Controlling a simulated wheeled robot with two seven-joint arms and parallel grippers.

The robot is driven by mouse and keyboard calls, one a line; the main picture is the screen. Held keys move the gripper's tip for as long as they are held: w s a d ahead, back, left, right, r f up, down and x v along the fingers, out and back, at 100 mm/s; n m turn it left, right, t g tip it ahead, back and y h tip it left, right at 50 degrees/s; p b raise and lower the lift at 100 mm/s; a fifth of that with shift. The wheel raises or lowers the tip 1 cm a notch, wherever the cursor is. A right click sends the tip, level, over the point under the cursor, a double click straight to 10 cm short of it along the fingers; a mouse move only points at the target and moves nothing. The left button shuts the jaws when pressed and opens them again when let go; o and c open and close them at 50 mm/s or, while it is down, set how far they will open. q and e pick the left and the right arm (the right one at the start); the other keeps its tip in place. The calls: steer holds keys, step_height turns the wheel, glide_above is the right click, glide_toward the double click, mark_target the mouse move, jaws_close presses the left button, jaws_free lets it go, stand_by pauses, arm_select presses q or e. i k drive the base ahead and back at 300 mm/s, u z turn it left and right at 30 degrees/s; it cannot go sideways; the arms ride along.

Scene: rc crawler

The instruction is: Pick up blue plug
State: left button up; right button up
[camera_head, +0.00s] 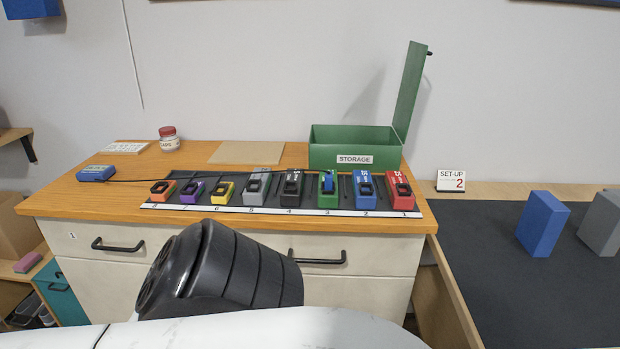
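A small blue piece, which looks like the blue plug (328,182), sits in the green block (327,194) in the row on the dark mat on the wooden cabinet top. A separate blue block (365,186) stands just right of the green one. Thin black cables run over the mat near the row; I cannot tell which of them joins the plug. Neither of my grippers shows. A black ribbed part and a white link of my own arm fill the bottom of the view, in front of the cabinet drawers.
A green storage box (355,142) with its lid raised stands behind the row. A small blue device (96,172) and a red-lidded jar (169,138) are at left. A dark table (500,290) at right holds a blue block (542,224) and a grey block (602,223).

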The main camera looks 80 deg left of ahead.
mark_target(328, 177)
steer(key=u, duration=2.4)
